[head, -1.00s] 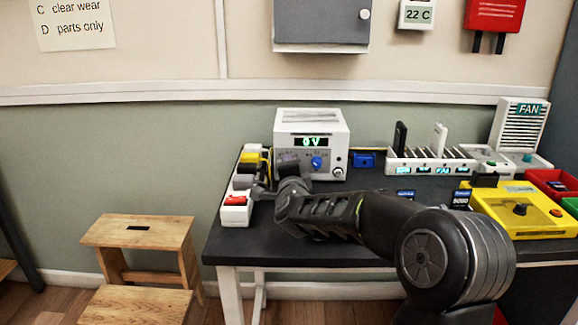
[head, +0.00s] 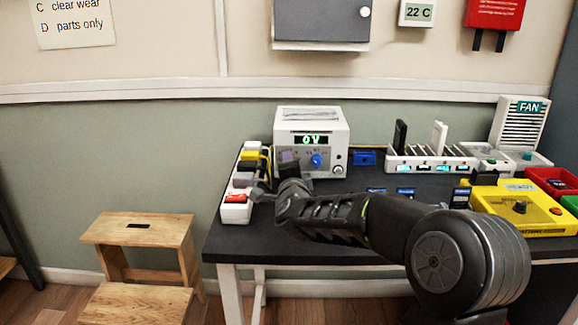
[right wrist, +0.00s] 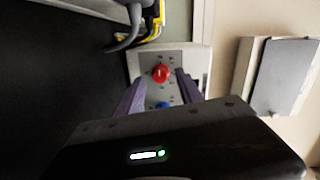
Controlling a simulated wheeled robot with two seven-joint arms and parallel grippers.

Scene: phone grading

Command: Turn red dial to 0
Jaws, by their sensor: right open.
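The white power supply (head: 312,120) stands at the back of the dark table, with a green display that appears to read 0 V. Its blue dial (head: 317,160) shows on the front. The red dial (right wrist: 161,73) shows in the right wrist view, on the grey front panel, with the blue dial (right wrist: 163,106) nearer the gripper. My right gripper (right wrist: 158,92) is open, its two purple-grey fingers spread either side of the dials, with nothing held. In the head view my right gripper (head: 289,165) is in front of the panel's left part and hides the red dial. My left gripper is out of view.
A white power strip (head: 236,212) with a red switch and plugs lies along the table's left edge. A slotted rack (head: 432,163), yellow tester (head: 522,218) and fan (head: 520,125) stand to the right. A wooden step stool (head: 140,230) is on the floor at left.

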